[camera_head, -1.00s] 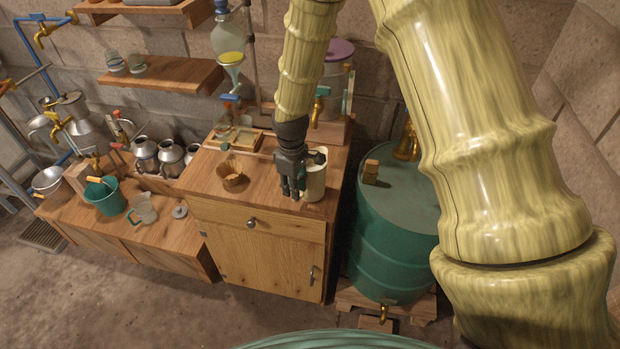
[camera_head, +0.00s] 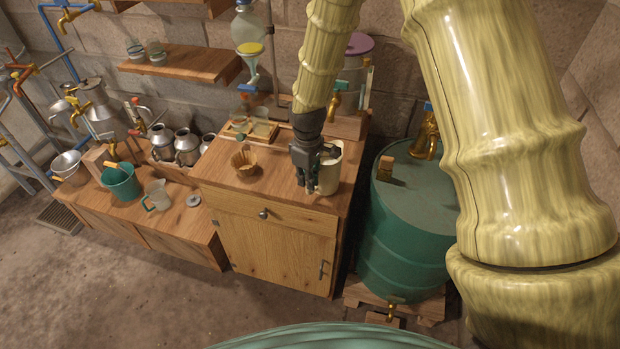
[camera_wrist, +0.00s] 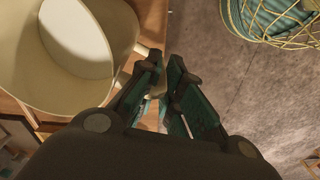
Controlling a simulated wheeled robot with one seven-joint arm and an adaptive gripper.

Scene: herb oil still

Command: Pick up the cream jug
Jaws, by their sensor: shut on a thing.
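The cream jug (camera_head: 330,170) is on the right front of the wooden cabinet top (camera_head: 210,172), upright. I cannot tell whether its base touches the wood. My gripper (camera_head: 307,188) points down at the jug's left side, close against it, and hides part of it. In the wrist view the jug's wide open mouth (camera_wrist: 118,40) fills the upper left. The gripper's dark green-padded fingers (camera_wrist: 165,85) are beside its rim and shut on the jug, apparently at its handle, which is mostly hidden between them.
A wooden fluted bowl (camera_head: 245,163) stands left of the gripper. A wooden tray with glassware (camera_head: 250,130) is behind. A green drum (camera_head: 405,240) stands right of the cabinet. Metal cans, a green bucket (camera_head: 120,183) and a clear jug (camera_head: 157,195) are on the lower bench at left.

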